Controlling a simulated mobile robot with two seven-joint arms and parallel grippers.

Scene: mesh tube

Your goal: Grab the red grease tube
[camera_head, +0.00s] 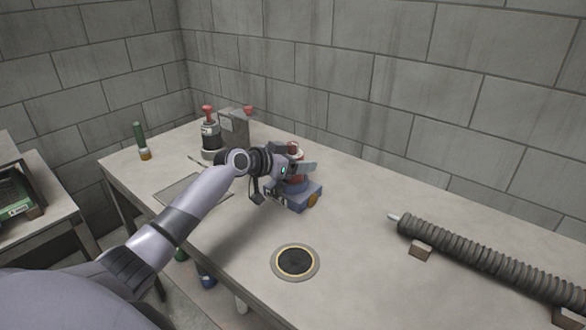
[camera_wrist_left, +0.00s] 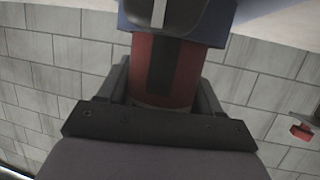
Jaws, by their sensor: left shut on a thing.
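The red grease tube (camera_head: 293,149) stands upright at a blue block-like base (camera_head: 304,197) on the table, partly hidden behind my left gripper. My left gripper (camera_head: 296,168) reaches it from the left and is shut on it. In the left wrist view the red tube (camera_wrist_left: 166,72), with a dark stripe down its middle, sits between the two fingers of the gripper (camera_wrist_left: 166,92). The blue base (camera_wrist_left: 215,22) shows at the top of that view. I cannot tell whether the tube is still resting in the base. My right gripper is not in view.
A green tube (camera_head: 139,138) stands at the far left. A ribbed hose (camera_head: 480,258) lies at right. A round black disc (camera_head: 295,262) lies in front.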

